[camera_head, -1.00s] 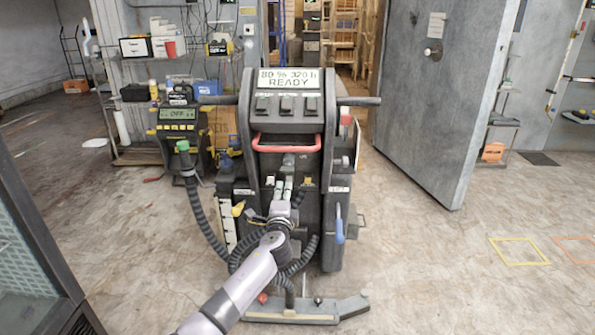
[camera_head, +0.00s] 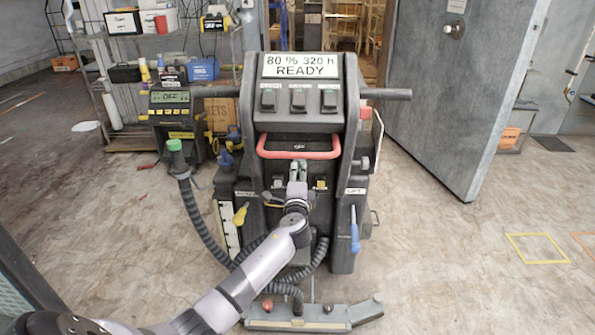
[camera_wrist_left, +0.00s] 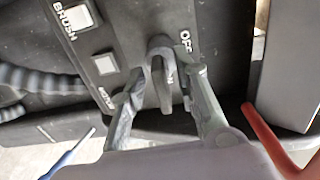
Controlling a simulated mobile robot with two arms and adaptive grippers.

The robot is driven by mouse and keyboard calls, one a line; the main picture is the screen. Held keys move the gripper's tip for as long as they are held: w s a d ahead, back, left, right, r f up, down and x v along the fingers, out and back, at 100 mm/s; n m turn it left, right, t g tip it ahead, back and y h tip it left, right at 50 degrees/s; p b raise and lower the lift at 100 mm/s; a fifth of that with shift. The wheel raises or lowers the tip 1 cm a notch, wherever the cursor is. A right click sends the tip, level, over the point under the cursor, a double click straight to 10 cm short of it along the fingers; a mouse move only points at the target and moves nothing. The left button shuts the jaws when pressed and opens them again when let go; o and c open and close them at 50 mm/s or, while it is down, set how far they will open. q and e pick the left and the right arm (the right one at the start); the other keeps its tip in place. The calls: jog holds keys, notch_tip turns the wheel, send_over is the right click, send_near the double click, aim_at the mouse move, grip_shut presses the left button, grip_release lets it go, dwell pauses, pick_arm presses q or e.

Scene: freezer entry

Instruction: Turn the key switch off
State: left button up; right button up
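The key switch (camera_wrist_left: 160,55) shows in the left wrist view as a dark grey looped handle on the machine's dark panel. An OFF label (camera_wrist_left: 186,40) is beside it, and another label, partly hidden, shows near the handle. My left gripper (camera_wrist_left: 160,82) has one finger on each side of the handle, with gaps showing between fingers and handle. In the head view, my left gripper (camera_head: 298,170) is at the front of the machine (camera_head: 350,130), just below its red bar. The key is hidden there. The machine's display (camera_head: 301,66) reads "80 % 320 h READY". My right gripper is not in view.
The red bar (camera_head: 298,153) is close above my left gripper. A panel button marked BRUSH (camera_wrist_left: 77,17) is near the key. A charger (camera_head: 172,115) with a hose stands to the left. A big grey door (camera_head: 455,90) is at right. The floor at right is open.

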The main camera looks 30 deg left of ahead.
pick_arm(q)
jog(key=shift+s+d+r, duration=0.1)
jog(key=shift+c, duration=0.5)
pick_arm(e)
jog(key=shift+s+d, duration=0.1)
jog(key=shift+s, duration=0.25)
pick_arm(q)
grip_shut()
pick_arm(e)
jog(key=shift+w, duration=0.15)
